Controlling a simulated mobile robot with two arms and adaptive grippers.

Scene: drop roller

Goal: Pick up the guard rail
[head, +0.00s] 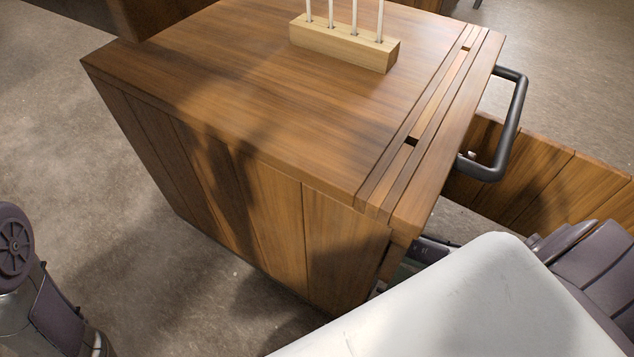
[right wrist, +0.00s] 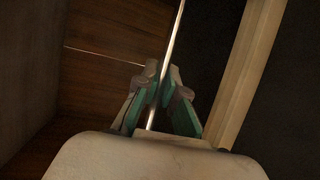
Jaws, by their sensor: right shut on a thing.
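In the right wrist view my right gripper (right wrist: 163,88) has its two teal-lined fingers closed on a thin, shiny metal rod (right wrist: 176,40). The rod runs from the top edge down between the fingers; it looks like the guard rail, and its ends are not visible. In the head view my white right arm covers the lower right, beside the wooden cabinet (head: 252,205), and hides most of that gripper and the rod. Part of my left arm shows at the lower left, but its gripper is out of view.
A pale wooden block (head: 345,48) with several upright white rods stands on the cabinet top. A black handle (head: 515,110) juts from the right side, above an open wooden drawer or box (head: 575,180). In the wrist view, a pale wooden strip (right wrist: 246,75) runs right of my gripper.

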